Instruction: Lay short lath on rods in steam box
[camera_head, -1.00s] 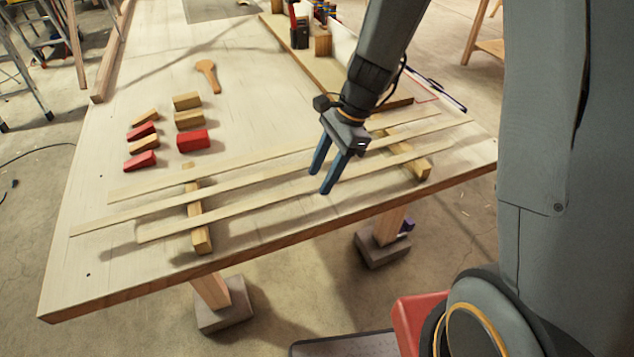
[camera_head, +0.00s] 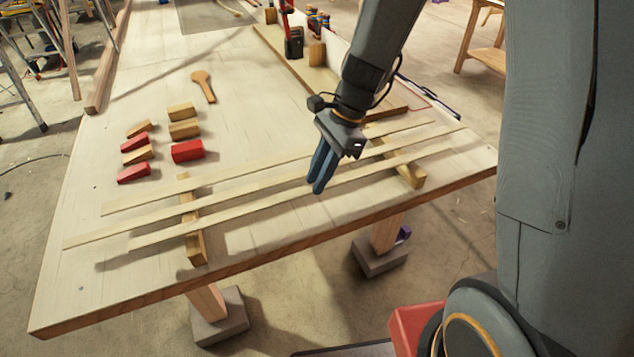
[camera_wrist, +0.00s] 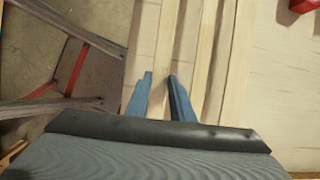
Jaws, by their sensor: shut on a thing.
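Three pale, thin laths lie side by side across two wooden bearers on the workbench (camera_head: 240,130). The bearers are a left one (camera_head: 196,247) and a right one (camera_head: 413,172). The front lath (camera_head: 215,218) looks the shortest; the middle lath (camera_head: 100,233) is the longest, and the back lath (camera_head: 150,198) lies beyond it. My gripper (camera_head: 318,187) is closed on the front lath, near the middle of its length. In the wrist view my gripper (camera_wrist: 160,78) has its blue fingers on either side of a lath (camera_wrist: 165,35). I cannot make out a steam box or rods.
Several red and tan wedge blocks (camera_head: 187,151) and a wooden paddle (camera_head: 204,85) lie behind the laths at left. A long board (camera_head: 290,62) with clamps (camera_head: 293,40) stands at the back. The bench front edge (camera_head: 250,265) is near. The bench's left front is clear.

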